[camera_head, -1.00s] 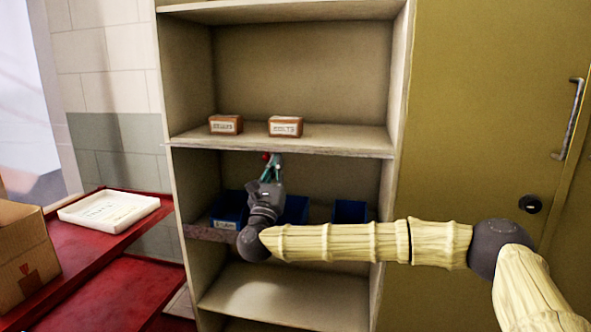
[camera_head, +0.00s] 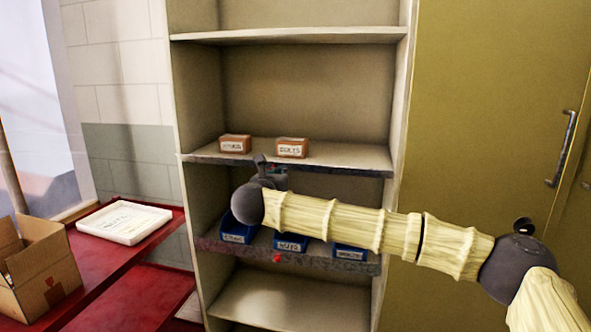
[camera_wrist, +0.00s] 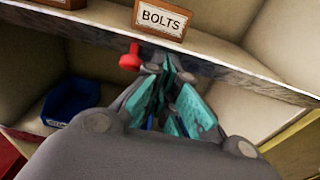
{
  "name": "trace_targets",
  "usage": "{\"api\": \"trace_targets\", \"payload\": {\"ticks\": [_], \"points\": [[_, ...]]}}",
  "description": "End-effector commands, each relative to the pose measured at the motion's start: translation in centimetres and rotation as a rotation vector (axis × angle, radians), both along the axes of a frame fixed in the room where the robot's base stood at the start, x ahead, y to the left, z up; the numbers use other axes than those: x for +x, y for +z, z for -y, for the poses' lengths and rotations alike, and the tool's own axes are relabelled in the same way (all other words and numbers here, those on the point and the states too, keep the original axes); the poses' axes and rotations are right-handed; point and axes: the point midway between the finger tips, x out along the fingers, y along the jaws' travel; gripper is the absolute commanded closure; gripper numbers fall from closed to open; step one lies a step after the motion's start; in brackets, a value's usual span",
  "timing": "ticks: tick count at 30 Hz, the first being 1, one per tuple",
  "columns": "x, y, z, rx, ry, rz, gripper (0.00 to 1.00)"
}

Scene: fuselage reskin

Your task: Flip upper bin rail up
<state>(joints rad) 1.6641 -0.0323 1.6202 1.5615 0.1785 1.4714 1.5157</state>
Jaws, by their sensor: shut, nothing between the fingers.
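The upper bin rail (camera_head: 340,170) is a dark mottled strip along the front edge of the upper shelf. It lies at or below the shelf edge and does not cover the boxes above. In the wrist view the rail (camera_wrist: 232,70) runs diagonally, with a red knob (camera_wrist: 130,57) on its front. My gripper (camera_wrist: 168,68) has teal fingers. It is shut and empty, just right of the knob, with its tips close to the rail's underside. I cannot tell whether they touch. In the head view my wrist mostly hides the gripper.
Two labelled boxes stand on the upper shelf; one is the BOLTS box (camera_head: 292,148). Blue bins (camera_head: 291,243) sit on the lower shelf behind a second rail (camera_head: 325,262) with a red knob. Shelf side walls flank the gripper. A red bench (camera_head: 100,270) stands left.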

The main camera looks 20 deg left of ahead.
Motion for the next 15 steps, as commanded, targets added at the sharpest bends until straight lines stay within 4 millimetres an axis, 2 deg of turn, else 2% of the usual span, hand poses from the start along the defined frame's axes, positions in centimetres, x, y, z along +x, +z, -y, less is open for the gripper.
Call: {"api": "trace_targets", "payload": {"ticks": [1,15], "points": [[0.0,1.3,0.0,-0.003,0.0,-0.042,1.0],[0.9,3.0,0.2,-0.055,-0.005,-0.434,1.0]]}}
